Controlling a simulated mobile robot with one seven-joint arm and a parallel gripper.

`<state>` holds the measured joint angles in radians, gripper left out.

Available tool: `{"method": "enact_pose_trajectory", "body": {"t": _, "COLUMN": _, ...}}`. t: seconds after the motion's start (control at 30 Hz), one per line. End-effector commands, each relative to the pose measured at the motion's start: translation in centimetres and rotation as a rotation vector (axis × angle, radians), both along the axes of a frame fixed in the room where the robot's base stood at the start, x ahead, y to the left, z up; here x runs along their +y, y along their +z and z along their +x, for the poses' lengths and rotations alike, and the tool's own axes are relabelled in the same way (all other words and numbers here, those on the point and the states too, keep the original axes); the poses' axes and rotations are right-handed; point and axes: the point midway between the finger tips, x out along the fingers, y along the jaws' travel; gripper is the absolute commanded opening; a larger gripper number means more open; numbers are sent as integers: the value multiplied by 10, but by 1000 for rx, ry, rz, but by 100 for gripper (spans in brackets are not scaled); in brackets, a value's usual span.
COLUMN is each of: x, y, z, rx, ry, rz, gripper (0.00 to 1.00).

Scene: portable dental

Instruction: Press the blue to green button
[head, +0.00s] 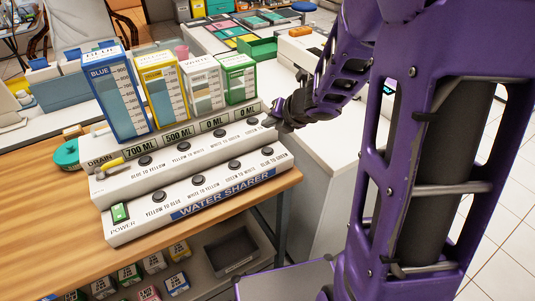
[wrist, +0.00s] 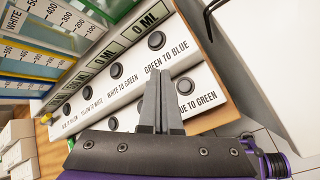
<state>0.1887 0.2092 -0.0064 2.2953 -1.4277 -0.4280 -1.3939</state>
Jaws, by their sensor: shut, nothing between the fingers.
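The white water sharer (head: 235,182) stands on the wooden table with two rows of round black buttons. The blue to green button (head: 267,150) is the rightmost of the lower row. In the wrist view this button (wrist: 185,86) shows just right of the fingertips, above its partly covered label. My gripper (head: 271,122) is shut and empty, at the right end of the panel. In the wrist view the closed fingers (wrist: 160,74) overlap the panel between the green to blue button (wrist: 156,40) and the blue to green button. Whether they touch the panel is unclear.
Blue (head: 120,95), yellow (head: 163,90), white (head: 203,85) and green (head: 239,79) containers stand behind the buttons. Displays read 700, 500, 0 and 0 ML. A green power switch (head: 120,213) is at the left. A white cabinet (head: 335,160) stands to the right.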

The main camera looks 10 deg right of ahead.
Motion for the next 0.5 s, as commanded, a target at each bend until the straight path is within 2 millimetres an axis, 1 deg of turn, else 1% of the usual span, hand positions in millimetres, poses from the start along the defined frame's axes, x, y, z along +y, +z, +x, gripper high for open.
{"method": "enact_pose_trajectory", "body": {"t": 0.03, "x": 0, "y": -16, "z": 0, "rx": 1, "ry": 0, "rz": 1, "gripper": 0}}
{"method": "enact_pose_trajectory", "body": {"t": 0.2, "x": 0, "y": -40, "z": 0, "rx": 1, "ry": 0, "rz": 1, "gripper": 0}}
{"method": "enact_pose_trajectory", "body": {"t": 0.5, "x": 0, "y": -62, "z": 0, "rx": 2, "ry": 0, "rz": 2, "gripper": 0}}
